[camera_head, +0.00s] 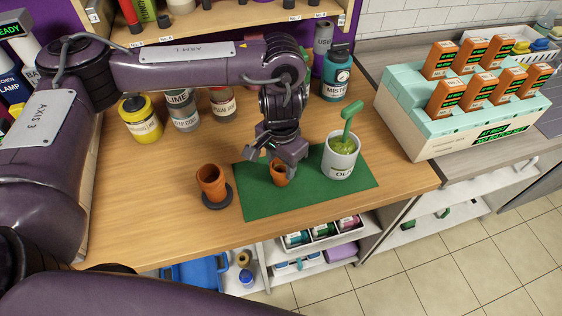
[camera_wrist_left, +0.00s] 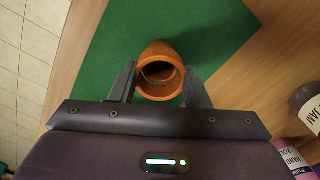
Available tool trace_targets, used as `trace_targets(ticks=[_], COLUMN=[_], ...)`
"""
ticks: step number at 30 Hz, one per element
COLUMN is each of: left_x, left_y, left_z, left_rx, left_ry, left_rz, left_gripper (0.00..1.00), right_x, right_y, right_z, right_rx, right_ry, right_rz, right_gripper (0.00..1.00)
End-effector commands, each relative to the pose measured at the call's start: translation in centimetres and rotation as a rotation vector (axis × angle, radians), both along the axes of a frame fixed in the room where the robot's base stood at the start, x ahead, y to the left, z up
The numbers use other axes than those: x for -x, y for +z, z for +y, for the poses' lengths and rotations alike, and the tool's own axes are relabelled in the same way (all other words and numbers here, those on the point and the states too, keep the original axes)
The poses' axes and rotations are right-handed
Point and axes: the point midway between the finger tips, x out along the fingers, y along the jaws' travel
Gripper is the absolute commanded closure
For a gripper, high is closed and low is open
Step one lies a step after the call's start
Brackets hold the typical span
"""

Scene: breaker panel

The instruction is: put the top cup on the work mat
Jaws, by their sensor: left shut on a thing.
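An orange-brown cup (camera_head: 278,174) is between the fingers of my left gripper (camera_head: 277,166), over the green work mat (camera_head: 262,206). In the left wrist view the cup (camera_wrist_left: 160,72) sits between the two fingertips (camera_wrist_left: 160,84), its round opening facing the camera. My left gripper is shut on it. I cannot tell whether the cup's base touches the mat. A second orange-brown cup (camera_head: 211,182) stands upright on a dark round base (camera_head: 217,200), left of the mat. My right gripper is not in view.
A white pot (camera_head: 340,160) with a green handled tool (camera_head: 348,122) stands on the mat's right part. Several jars, one yellow (camera_head: 140,119), stand behind to the left. A teal bottle (camera_head: 337,75) stands behind the pot. A crate of orange boxes (camera_head: 440,140) is at right. The table's front edge is near.

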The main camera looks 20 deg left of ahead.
Motion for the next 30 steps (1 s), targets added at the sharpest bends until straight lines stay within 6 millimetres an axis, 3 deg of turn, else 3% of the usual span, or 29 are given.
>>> trace_targets(ticks=[4,5,10,21,30], left_x=[0.1,0.0,0.0,-0.1,-0.1], left_y=[-0.3,-0.4,-0.3,0.5,5.9], left_z=[0.0,0.0,0.0,0.0,0.0], left_rx=[0.0,0.0,0.0,0.0,0.0], left_ry=[-0.001,-0.001,-0.001,-0.001,-0.003], left_rz=[0.001,0.001,0.001,-0.002,-0.007], left_gripper=[0.96,0.56,0.36,0.36,0.36], right_x=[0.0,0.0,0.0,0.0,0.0], right_y=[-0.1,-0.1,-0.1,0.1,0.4], right_z=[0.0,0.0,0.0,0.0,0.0], right_rx=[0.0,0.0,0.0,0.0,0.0], right_ry=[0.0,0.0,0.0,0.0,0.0], right_rz=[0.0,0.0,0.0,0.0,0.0], right_gripper=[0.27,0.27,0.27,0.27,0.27])
